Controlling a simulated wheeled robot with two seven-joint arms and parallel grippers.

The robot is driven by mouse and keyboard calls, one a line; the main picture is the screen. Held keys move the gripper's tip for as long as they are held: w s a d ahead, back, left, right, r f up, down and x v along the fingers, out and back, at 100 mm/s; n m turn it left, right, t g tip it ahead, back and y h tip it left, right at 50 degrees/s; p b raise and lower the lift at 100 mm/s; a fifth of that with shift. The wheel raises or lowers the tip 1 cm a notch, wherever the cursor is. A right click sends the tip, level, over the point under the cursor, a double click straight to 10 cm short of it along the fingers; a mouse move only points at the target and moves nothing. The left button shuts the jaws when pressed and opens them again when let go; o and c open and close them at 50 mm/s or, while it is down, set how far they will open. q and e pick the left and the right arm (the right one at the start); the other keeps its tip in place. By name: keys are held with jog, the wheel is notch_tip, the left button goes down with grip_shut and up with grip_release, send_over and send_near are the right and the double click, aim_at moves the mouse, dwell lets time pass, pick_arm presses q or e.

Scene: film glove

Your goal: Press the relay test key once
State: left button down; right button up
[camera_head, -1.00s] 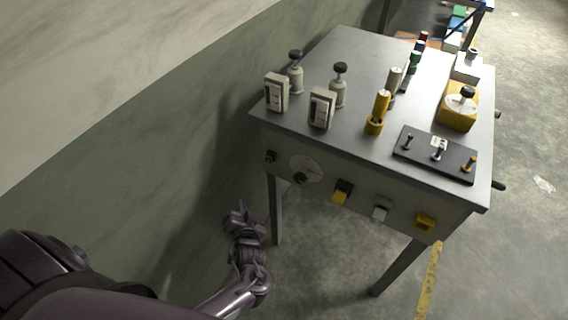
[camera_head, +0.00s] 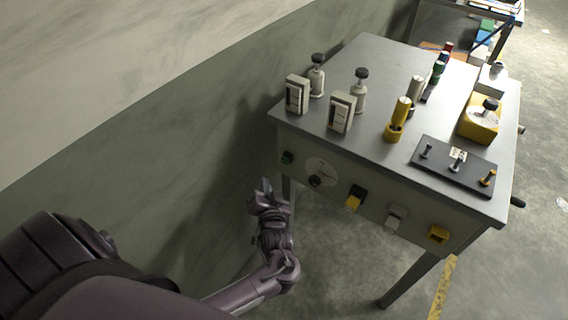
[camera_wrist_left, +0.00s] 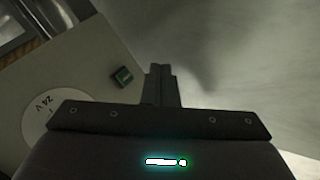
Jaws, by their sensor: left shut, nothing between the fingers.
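The grey test table stands in the middle with several controls; no readable label marks which one is the relay test key. My left gripper (camera_head: 265,184) is shut and empty, below and left of the green button, apart from the panel. My right gripper is out of view.
The table top (camera_head: 365,60) holds two switch boxes, several posts, a yellow box with a black knob (camera_head: 482,120) and a black strip with three levers (camera_head: 453,166). A wall (camera_head: 150,170) runs along the left.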

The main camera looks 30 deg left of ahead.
aim_at(285, 160)
pick_arm(q)
jog(key=w+b, duration=0.3)
jog(key=w, duration=0.3)
jog(key=shift+w+d, duration=0.3)
jog(key=shift+w, duration=0.05)
dwell(0.5)
dwell(1.2)
jog(key=shift+w, duration=0.45)
